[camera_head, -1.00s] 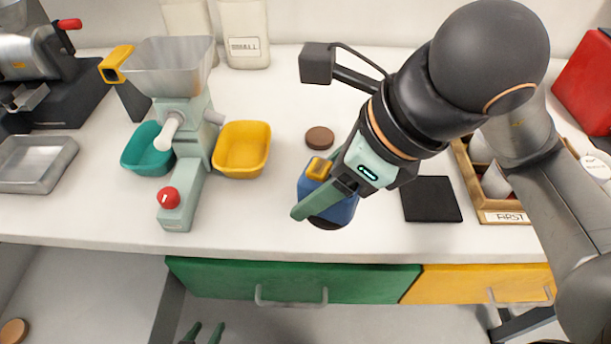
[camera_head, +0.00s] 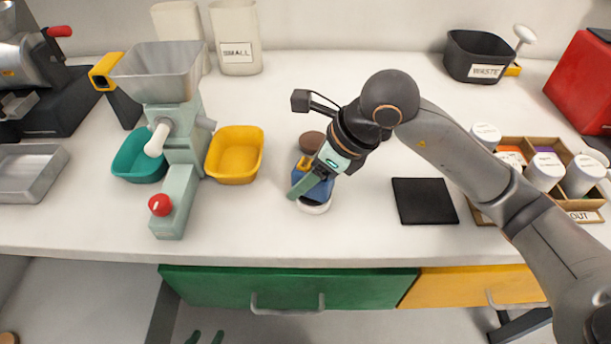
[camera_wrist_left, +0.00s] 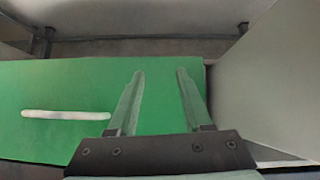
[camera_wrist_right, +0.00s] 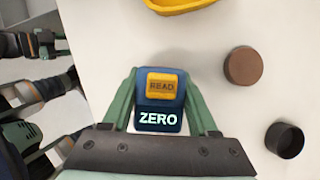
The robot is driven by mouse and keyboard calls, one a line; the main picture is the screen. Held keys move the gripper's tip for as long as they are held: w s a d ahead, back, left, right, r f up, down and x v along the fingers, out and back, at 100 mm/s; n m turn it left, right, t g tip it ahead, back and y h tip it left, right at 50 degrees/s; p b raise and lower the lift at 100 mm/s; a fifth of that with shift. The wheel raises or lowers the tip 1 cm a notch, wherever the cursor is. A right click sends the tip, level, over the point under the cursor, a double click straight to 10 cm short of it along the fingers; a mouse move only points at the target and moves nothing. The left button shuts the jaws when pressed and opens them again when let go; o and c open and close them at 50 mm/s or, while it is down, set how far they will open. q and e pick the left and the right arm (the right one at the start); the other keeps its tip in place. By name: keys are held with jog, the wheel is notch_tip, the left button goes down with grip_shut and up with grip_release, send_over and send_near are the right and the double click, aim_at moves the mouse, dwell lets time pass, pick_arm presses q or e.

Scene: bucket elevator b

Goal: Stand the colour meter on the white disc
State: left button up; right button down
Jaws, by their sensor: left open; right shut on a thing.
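The blue colour meter (camera_head: 318,189) is at the front middle of the counter, roughly upright. Its yellow READ button (camera_wrist_right: 162,85) and lit ZERO display (camera_wrist_right: 158,118) face the right wrist camera. My right gripper (camera_head: 304,184) is shut on the meter, one finger on each side. The white disc (camera_head: 314,208) shows directly under the meter, its front rim visible and the rest covered. I cannot tell whether the meter's base touches it. My left gripper (camera_wrist_left: 160,75) is open and empty, low in front of the green drawer; its fingertips (camera_head: 205,337) show at the head view's bottom edge.
A brown disc (camera_wrist_right: 243,66) and a small black cup (camera_wrist_right: 285,140) stand near the meter. The yellow tray (camera_head: 235,155) and grinder (camera_head: 181,130) are left. A black mat (camera_head: 425,201) and compartment tray (camera_head: 560,185) with white-lidded jars are right.

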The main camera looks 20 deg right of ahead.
jog(key=shift+f, duration=0.2)
jog(key=shift+f, duration=0.15)
jog(key=shift+c, duration=0.8)
grip_release()
jog(key=shift+r, duration=0.35)
jog(key=v, duration=1.1)
jog(key=shift+s+d+r+p, duration=0.15)
jog(key=shift+s+r+p, duration=0.15)
jog(key=shift+p, duration=0.15)
jog(key=shift+w, duration=0.1)
